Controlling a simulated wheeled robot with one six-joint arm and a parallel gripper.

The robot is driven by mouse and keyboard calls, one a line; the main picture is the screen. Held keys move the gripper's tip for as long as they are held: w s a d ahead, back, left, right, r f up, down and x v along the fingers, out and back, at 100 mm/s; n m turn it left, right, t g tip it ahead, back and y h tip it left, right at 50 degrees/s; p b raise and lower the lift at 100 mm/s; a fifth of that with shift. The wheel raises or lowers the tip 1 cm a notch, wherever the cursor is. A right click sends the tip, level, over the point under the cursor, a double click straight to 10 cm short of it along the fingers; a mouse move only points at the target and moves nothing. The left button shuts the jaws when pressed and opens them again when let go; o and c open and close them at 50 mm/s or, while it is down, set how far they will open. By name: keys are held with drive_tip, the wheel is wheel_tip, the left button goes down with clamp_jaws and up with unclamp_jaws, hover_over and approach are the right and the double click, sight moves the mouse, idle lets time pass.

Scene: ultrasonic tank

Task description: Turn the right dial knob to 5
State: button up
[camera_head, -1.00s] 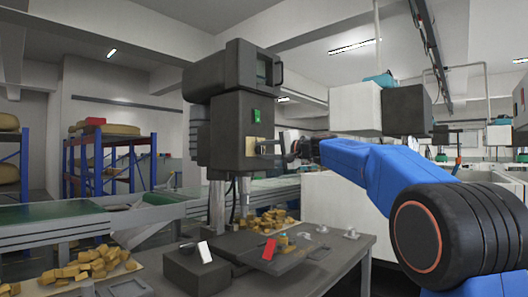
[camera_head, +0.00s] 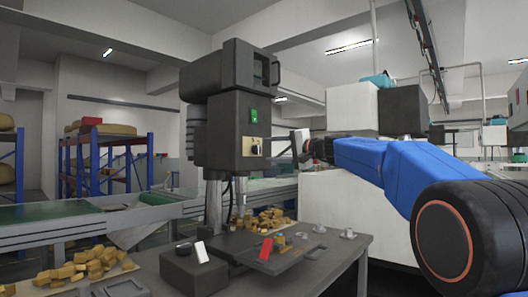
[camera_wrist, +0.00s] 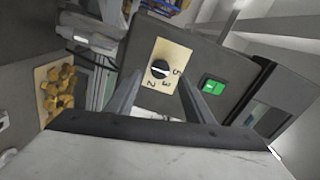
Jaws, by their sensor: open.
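A round dark knob with a light band (camera_wrist: 160,69) sits on a beige dial plate (camera_wrist: 172,53) on the dark machine. The plate bears the numbers 2, 3 and 5; I cannot tell which one the knob points at. In the head view the plate (camera_head: 248,146) is on the machine's front, with the dark knob (camera_head: 257,149) at its right. It is the only dial I see. My gripper (camera_wrist: 158,78) is open and empty, its fingers apart on either side of the knob in the wrist view. In the head view my gripper (camera_head: 282,150) is right of the plate, apart from it.
A green switch (camera_wrist: 212,87) is beside the plate; in the head view this switch (camera_head: 254,116) is above it. A dark table (camera_head: 330,262) below carries a black box (camera_head: 192,272) and small parts. A conveyor (camera_head: 50,213) runs behind at left.

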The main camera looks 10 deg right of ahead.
drive_tip(key=v, duration=1.1)
drive_tip(key=shift+s+d, duration=0.15)
drive_tip(key=shift+s, duration=0.1)
drive_tip(key=shift+f, duration=0.1)
drive_tip(key=s+a+f+n+g+h, duration=0.25)
drive_tip(key=s+a+f, duration=0.25)
drive_tip(key=s+f, duration=0.55)
drive_tip(key=s+a+f+n+g+h, duration=0.15)
drive_tip(key=s+a+f+g, duration=0.25)
drive_tip(key=s+f, duration=0.7)
drive_tip(key=s+d+f+n+g+h, duration=0.1)
drive_tip(key=s+d+f+h, duration=0.1)
drive_tip(key=s+f, duration=0.5)
drive_tip(key=s+d+f+n+g+h, duration=0.1)
drive_tip(key=s+f+n+h, duration=0.1)
drive_tip(key=s+f, duration=0.5)
drive_tip(key=s+d+f+n+g+h, duration=0.1)
drive_tip(key=s+f, duration=0.6)
drive_tip(key=f, duration=0.8)
drive_tip(key=shift+d+f+h, duration=0.4)
drive_tip(key=shift+d+h, duration=0.4)
drive_tip(key=shift+d, duration=0.05)
drive_tip(key=shift+s, duration=0.1)
drive_tip(key=shift+c, duration=0.6)
